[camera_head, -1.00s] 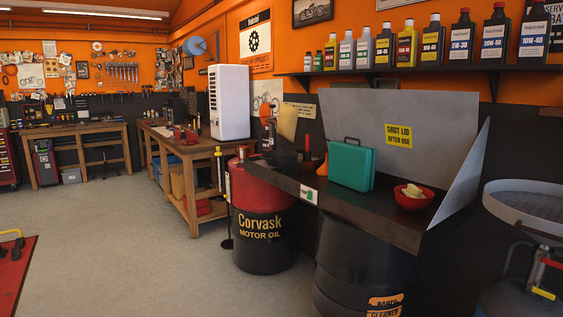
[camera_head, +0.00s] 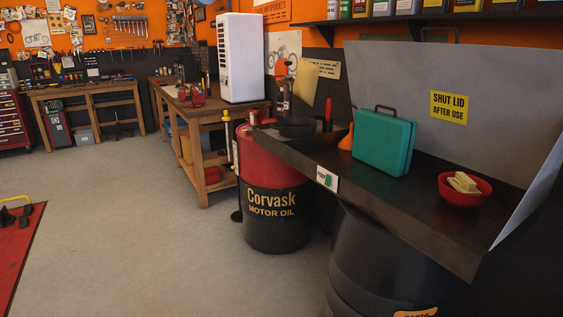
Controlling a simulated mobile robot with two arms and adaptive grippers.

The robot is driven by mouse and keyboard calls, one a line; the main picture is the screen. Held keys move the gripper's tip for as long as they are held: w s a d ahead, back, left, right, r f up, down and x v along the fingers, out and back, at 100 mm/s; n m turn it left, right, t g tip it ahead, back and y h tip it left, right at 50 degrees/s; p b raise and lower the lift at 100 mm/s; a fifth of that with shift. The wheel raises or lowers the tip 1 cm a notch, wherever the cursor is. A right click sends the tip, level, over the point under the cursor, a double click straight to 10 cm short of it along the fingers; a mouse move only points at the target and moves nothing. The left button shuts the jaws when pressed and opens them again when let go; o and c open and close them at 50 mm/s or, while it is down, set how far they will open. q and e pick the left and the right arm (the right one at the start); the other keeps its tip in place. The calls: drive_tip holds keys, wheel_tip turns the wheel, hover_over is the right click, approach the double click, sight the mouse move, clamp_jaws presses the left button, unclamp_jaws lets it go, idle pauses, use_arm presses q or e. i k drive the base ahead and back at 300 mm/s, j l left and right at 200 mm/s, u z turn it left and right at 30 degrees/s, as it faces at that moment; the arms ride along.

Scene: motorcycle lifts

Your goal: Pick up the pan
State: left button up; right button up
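A dark, round, shallow thing that looks like the pan (camera_head: 296,128) sits at the far left end of the black parts-cleaner top (camera_head: 400,205). It is dark on dark, so its outline and handle are hard to make out. A dark bottle-like thing (camera_head: 284,98) stands just behind it, and a red upright thing (camera_head: 328,112) stands to its right. Neither of my grippers shows in the head view.
A green case (camera_head: 384,143), an orange funnel (camera_head: 347,139) and a red bowl (camera_head: 465,190) with pale yellow pieces stand on the same top. A Corvask oil drum (camera_head: 272,205) and a wooden workbench (camera_head: 203,118) are to the left. The grey floor (camera_head: 130,225) is open.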

sight(293, 128)
drive_tip(key=i+j+u, duration=0.2)
drive_tip(key=i+u, duration=0.25)
drive_tip(key=i, duration=0.5)
drive_tip(key=i+l+u, duration=0.15)
drive_tip(key=i+u, duration=0.35)
drive_tip(key=i, duration=0.45)
